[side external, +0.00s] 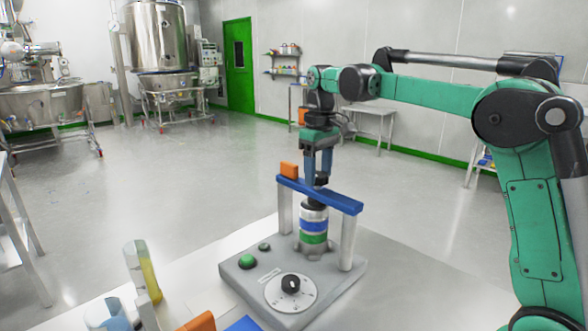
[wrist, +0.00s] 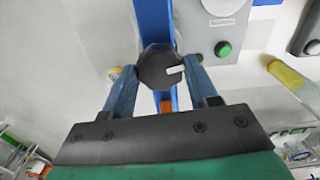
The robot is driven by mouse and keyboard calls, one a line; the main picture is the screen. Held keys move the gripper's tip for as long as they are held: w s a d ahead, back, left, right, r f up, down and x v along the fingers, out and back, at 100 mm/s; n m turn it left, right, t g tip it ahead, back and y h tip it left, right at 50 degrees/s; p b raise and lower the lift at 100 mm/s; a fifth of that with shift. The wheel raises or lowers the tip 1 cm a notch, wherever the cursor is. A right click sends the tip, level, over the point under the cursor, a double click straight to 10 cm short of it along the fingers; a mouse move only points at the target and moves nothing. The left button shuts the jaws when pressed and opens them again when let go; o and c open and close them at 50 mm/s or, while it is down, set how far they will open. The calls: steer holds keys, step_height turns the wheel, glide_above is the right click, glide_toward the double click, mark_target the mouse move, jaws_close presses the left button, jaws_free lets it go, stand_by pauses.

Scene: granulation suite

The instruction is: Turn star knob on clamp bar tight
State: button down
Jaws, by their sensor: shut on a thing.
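The star knob (wrist: 160,66) is black with a white mark. It sits on the blue clamp bar (wrist: 153,18), and the knob also shows in the side external view (side external: 321,181) on top of the bar (side external: 330,197). My gripper (wrist: 158,82) points down over the bar, with its blue-grey fingers shut on the knob from both sides. It also shows in the side external view (side external: 319,178). The bar rests on two pale posts above a grey base (side external: 345,279). A cylinder with blue and green bands (side external: 313,228) stands under the bar's middle.
An orange block (side external: 289,170) is at the bar's left end. A vial of yellow liquid (side external: 148,276) and a beaker of blue liquid (side external: 107,316) stand front left. The table right of the base is clear.

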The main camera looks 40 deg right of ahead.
mark_target(319, 174)
steer(key=m, duration=0.4)
steer(key=shift+m, duration=0.3)
steer(key=m, duration=1)
steer(key=shift+m, duration=0.4)
steer(key=m, duration=0.4)
steer(key=shift+m, duration=0.4)
steer(key=shift+c, duration=1.2)
jaws_free()
steer(key=shift+r, duration=2.85)
